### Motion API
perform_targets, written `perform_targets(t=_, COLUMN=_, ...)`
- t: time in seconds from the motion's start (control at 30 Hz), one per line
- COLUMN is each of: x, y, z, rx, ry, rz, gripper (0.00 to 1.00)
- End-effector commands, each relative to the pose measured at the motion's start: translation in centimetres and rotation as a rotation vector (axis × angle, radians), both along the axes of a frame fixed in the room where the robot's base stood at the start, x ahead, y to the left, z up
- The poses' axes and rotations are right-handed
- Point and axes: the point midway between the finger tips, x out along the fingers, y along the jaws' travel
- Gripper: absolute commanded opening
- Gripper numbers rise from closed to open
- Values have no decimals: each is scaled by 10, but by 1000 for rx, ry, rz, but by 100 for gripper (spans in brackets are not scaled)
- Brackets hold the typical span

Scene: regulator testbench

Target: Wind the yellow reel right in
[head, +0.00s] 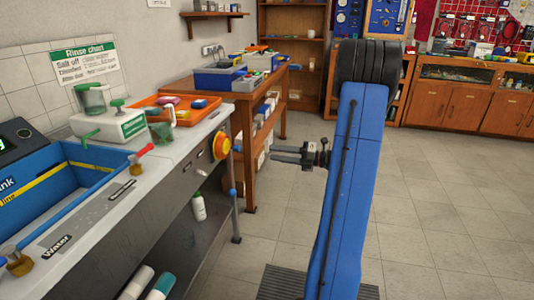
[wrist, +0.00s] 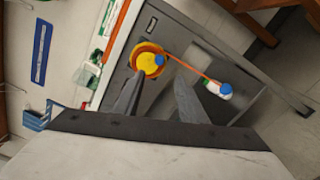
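The yellow reel (head: 221,147) is a round yellow disc with an orange rim on the front of the grey bench, near its right end. In the wrist view the reel (wrist: 146,66) lies just beyond my fingertips, with a blue knob (wrist: 159,60) on its face. An orange line (wrist: 193,70) runs out from the reel to a blue ball (wrist: 225,88). In the head view the ball (head: 232,191) hangs below the reel. My gripper (head: 277,155) is right of the reel, apart from it. Its fingers (wrist: 159,80) are spread and empty.
A white bottle (head: 198,207) stands on the shelf under the bench. A blue tank (head: 60,185), an orange tray (head: 172,109) and small valves are on the bench top. A wooden table (head: 244,110) stands behind. The floor to the right is clear.

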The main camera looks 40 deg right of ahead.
Motion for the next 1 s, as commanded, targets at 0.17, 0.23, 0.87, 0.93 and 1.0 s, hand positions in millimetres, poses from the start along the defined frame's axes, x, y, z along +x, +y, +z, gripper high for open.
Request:
perform_targets(t=0.17, x=-10, y=-8, z=0, rx=0, ry=0, rz=0, gripper=38)
perform_targets(t=0.23, x=-11, y=-9, z=0, rx=0, ry=0, rz=0, gripper=38)
perform_targets(t=0.87, x=-12, y=-8, z=0, rx=-269, ry=-209, rz=1, gripper=38)
perform_targets(t=0.93, x=-12, y=-8, z=0, rx=-372, ry=-290, rz=2, gripper=38)
perform_targets(t=1.0, x=-12, y=-8, z=0, rx=-476, ry=-371, rz=1, gripper=38)
